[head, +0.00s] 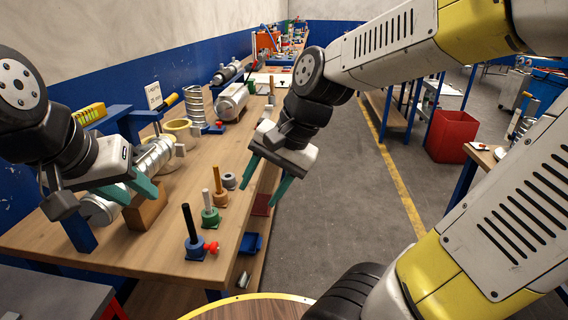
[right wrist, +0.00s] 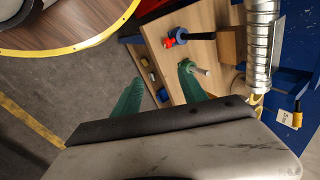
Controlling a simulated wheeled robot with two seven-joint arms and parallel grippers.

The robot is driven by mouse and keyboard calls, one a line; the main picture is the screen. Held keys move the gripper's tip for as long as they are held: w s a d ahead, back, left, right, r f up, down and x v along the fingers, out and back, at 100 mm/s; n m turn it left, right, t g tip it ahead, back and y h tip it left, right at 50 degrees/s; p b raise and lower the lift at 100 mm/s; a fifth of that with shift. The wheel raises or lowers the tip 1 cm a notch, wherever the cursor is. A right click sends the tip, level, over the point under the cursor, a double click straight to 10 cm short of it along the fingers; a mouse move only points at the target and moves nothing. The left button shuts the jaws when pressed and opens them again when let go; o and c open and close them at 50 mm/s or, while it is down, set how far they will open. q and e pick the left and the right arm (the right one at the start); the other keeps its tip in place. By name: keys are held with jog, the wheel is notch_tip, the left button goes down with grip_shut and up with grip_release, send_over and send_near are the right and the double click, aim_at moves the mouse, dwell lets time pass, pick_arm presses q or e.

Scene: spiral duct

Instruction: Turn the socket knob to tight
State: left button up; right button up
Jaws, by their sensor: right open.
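A blue base with a dark upright post (head: 190,225) stands near the table's front edge, with a red knob (head: 212,248) on its right side. The red knob also shows in the right wrist view (right wrist: 170,42), beyond my fingertips. I cannot read its tight mark or setting. My right gripper (head: 260,188) is open and empty, above the table's right edge and apart from the knob; its fingers also show in the right wrist view (right wrist: 161,75). My left gripper (head: 141,197) is open beside the silver spiral duct (head: 154,156), above a wooden block; contact is unclear.
A green-based post (head: 210,215) and an orange-based post (head: 220,195) stand behind the blue one, with a grey ring (head: 230,181) nearby. The floor to the right is open up to a red bin (head: 451,136).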

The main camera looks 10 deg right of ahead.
jog(key=s+d+r+n+t+h, duration=0.2)
jog(key=s+d+r+n+t, duration=0.1)
jog(key=d+r+n, duration=0.2)
jog(key=shift+s+d+n+t, duration=0.2)
jog(key=shift+d+n+t, duration=0.1)
jog(key=shift+d+n, duration=0.3)
